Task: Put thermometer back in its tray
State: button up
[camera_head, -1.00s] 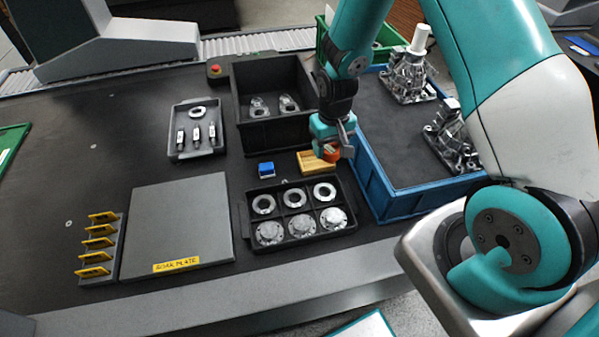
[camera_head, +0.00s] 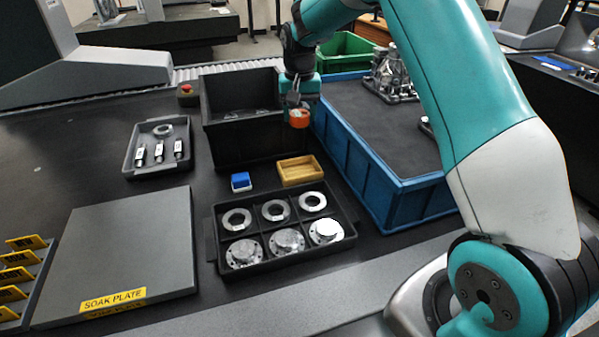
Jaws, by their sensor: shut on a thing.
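My gripper (camera_head: 297,98) points down and is shut on an orange, rounded thing (camera_head: 299,118), which I take to be the thermometer. It is held in the air near the gap between the black bin and the blue bin. A small yellow tray (camera_head: 300,171) lies on the table below it in the picture and looks empty; it seems to be the thermometer's tray. The orange thing appears apart from the tray. The gripper's fingers are small and partly hidden by the thing.
A deep black bin (camera_head: 253,156) stands left of the gripper, and a blue bin (camera_head: 383,197) with metal castings stands right. A small blue block (camera_head: 241,181) sits beside the yellow tray. A black parts tray (camera_head: 287,265) with rings and discs lies in front. The soak plate (camera_head: 120,245) is at left.

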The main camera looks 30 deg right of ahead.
aim_at(300, 173)
notch_tip(300, 173, down, 16)
jog(key=shift+f, duration=0.15)
dwell(0.3)
jog(key=shift+f, duration=0.2)
jog(key=o, duration=0.7)
jog(key=shift+o, duration=0.2)
jog(key=shift+r, duration=0.1)
